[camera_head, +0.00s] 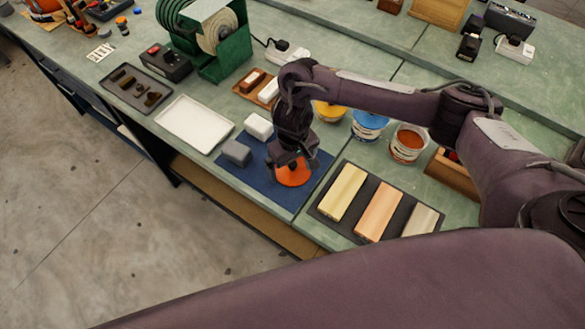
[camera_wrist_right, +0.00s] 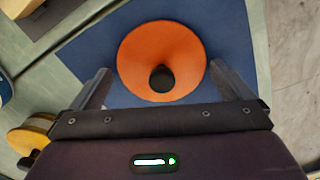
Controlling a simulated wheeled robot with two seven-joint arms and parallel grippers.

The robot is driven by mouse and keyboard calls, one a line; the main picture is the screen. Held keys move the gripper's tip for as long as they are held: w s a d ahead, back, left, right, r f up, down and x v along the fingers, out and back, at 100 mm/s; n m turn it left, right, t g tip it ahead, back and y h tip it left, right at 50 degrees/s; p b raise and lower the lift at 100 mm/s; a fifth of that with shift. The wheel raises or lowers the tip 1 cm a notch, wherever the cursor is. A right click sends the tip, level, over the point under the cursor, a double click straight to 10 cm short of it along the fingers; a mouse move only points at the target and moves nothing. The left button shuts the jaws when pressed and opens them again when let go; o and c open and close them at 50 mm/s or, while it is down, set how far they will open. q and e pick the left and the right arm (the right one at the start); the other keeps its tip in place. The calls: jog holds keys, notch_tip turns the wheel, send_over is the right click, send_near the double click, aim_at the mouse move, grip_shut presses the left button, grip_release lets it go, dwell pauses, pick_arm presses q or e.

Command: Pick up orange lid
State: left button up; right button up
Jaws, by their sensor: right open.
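The orange lid (camera_head: 293,176) lies on the blue mat (camera_head: 283,196) near the front edge of the bench. In the right wrist view the lid (camera_wrist_right: 150,48) is a shallow orange cone with a black knob (camera_wrist_right: 162,78). My right gripper (camera_head: 287,161) is directly over the lid and hides its far part in the head view. In the right wrist view the open fingers (camera_wrist_right: 166,84) stand on either side of the knob, with nothing between them that they touch. I cannot tell the exact height above the lid. My left gripper is not in view.
A grey block (camera_head: 237,153) and a white block (camera_head: 259,126) stand left of the lid. A dark tray with coloured blocks (camera_head: 378,212) lies to the right. Open tins, one with orange contents (camera_head: 408,143), stand behind. A white tray (camera_head: 196,124) lies farther left.

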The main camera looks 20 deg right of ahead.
jog(key=shift+s+r, duration=0.1)
jog(key=c, duration=0.8)
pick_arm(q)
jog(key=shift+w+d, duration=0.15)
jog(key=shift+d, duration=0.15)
pick_arm(e)
jog(key=shift+o, duration=0.2)
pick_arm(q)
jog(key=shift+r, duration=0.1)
